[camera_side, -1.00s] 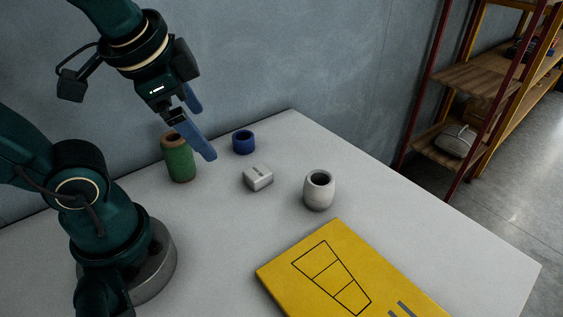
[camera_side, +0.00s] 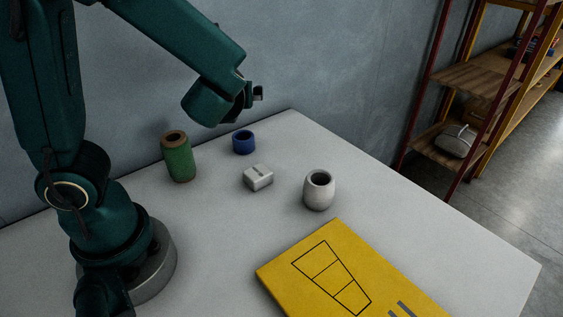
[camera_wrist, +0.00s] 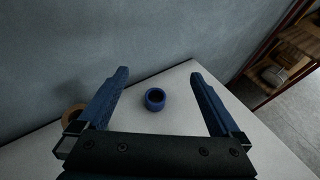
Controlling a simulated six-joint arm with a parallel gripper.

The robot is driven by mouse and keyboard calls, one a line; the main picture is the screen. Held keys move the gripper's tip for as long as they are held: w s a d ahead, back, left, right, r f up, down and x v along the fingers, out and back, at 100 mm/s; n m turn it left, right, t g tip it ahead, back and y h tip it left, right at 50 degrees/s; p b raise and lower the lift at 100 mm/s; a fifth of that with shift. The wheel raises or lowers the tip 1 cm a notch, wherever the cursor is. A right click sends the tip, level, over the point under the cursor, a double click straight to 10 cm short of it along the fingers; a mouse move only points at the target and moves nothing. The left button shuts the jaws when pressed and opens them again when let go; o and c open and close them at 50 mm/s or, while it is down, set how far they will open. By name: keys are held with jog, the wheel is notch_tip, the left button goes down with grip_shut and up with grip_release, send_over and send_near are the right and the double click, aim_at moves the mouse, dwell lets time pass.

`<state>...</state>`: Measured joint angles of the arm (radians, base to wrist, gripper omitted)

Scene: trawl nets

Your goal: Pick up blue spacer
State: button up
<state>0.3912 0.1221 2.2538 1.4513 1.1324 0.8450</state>
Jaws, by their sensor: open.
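The blue spacer (camera_side: 243,142) is a short hollow ring standing upright on the white table near its back edge. In the wrist view the blue spacer (camera_wrist: 155,99) shows between and beyond my two blue fingers, with nothing touching it. My gripper (camera_wrist: 163,78) is open and empty, its fingers spread wide on either side of the spacer's image. In the side view my arm reaches above and behind the spacer, and the fingers are mostly hidden behind the wrist.
A green cylinder with a brown top (camera_side: 178,157) stands left of the spacer. A small white block (camera_side: 258,177) and a pale hollow vessel (camera_side: 319,190) stand nearer the camera. A yellow board (camera_side: 345,275) lies at the front. The grey wall (camera_side: 330,60) rises close behind the table.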

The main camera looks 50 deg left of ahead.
send_near(244, 135)
jog(key=x, duration=1.1)
jog(key=c, duration=1.4)
